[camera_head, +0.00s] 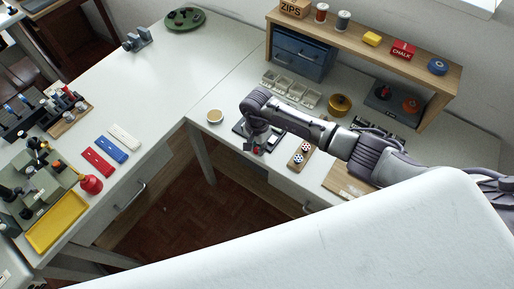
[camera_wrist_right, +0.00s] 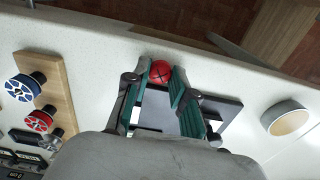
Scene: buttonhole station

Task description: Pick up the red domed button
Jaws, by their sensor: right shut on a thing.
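The red domed button (camera_wrist_right: 160,71) shows in the right wrist view, between the two fingertips of my right gripper (camera_wrist_right: 159,78). The fingers are closed against its sides, with the dome showing between them. A dark square pad or tray (camera_wrist_right: 222,106) lies under and beside the gripper. I cannot tell whether the button touches the pad. My left gripper is not in view.
A wooden strip (camera_wrist_right: 55,88) with a blue-and-white and a red-and-white knob lies beside the gripper. A small round cup (camera_head: 215,116) stands on the other side. Clear trays (camera_head: 292,88), a brass tin (camera_head: 340,104) and a wooden shelf (camera_head: 440,92) are behind.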

